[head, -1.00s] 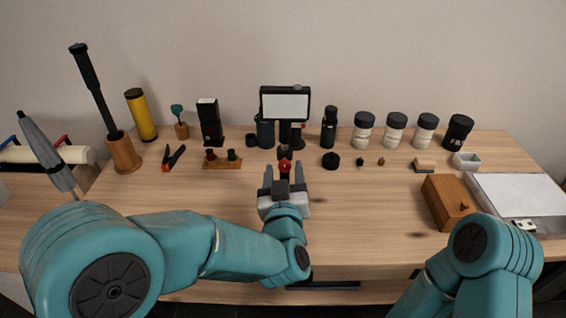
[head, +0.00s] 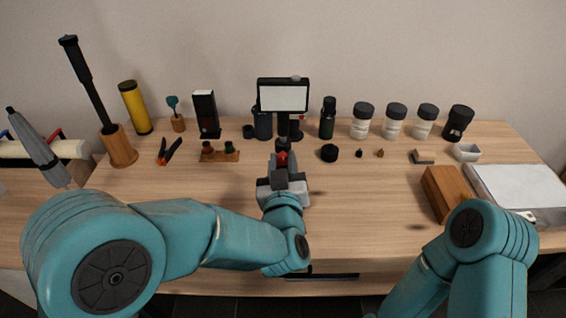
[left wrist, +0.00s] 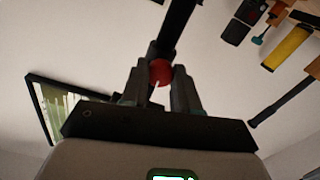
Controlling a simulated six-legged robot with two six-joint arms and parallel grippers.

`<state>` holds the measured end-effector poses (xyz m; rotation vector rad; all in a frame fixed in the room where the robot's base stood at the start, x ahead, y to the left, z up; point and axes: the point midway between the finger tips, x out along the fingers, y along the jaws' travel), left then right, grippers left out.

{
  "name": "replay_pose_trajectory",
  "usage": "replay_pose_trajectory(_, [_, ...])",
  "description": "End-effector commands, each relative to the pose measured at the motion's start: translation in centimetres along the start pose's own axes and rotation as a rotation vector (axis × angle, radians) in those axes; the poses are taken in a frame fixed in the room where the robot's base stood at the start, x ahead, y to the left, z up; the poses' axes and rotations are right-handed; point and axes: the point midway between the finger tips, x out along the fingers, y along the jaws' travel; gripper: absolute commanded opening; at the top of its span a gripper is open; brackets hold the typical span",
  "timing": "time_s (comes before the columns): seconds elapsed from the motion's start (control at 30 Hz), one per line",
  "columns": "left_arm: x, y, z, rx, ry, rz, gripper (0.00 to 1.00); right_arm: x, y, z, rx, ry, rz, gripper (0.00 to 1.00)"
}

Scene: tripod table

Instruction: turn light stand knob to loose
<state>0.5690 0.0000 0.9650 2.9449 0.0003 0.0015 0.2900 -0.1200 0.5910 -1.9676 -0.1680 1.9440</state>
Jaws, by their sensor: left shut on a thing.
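The light stand (head: 283,129) stands at the back middle of the table, with a bright white panel (head: 283,97) on top. Its red knob (head: 282,158) faces me, low on the black post. My left gripper (head: 282,164) is shut on the knob. In the left wrist view the red knob (left wrist: 159,71), with a thin white mark, sits between the two fingertips (left wrist: 160,82), below the black post (left wrist: 178,25). The fingers hide the knob's sides. My right arm shows at the lower right, but its gripper is out of view.
A small wooden rack (head: 219,156) and red-handled pliers (head: 168,152) lie to the left. A wooden box (head: 447,194) is at the right. The front middle table is clear.

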Motion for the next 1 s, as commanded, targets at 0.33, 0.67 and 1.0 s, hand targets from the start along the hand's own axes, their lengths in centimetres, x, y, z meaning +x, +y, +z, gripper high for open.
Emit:
replay_pose_trajectory(0.33, [-0.1, -0.1, 0.5, -0.094, 0.001, 0.0, 0.0, 2.0, 0.7, 0.0, 0.0, 0.0, 0.0, 0.43])
replay_pose_trajectory(0.67, [-0.1, -0.2, 0.8, -0.371, 0.001, 0.001, 0.0, 6.4, 2.3, -0.1, 0.0, 0.0, 0.0, 0.43])
replay_pose_trajectory(1.0, [-0.1, -0.2, 0.7, -0.695, 0.0, 0.001, 0.0, 10.6, 3.8, -0.2, 0.0, 0.0, 0.0, 0.43])
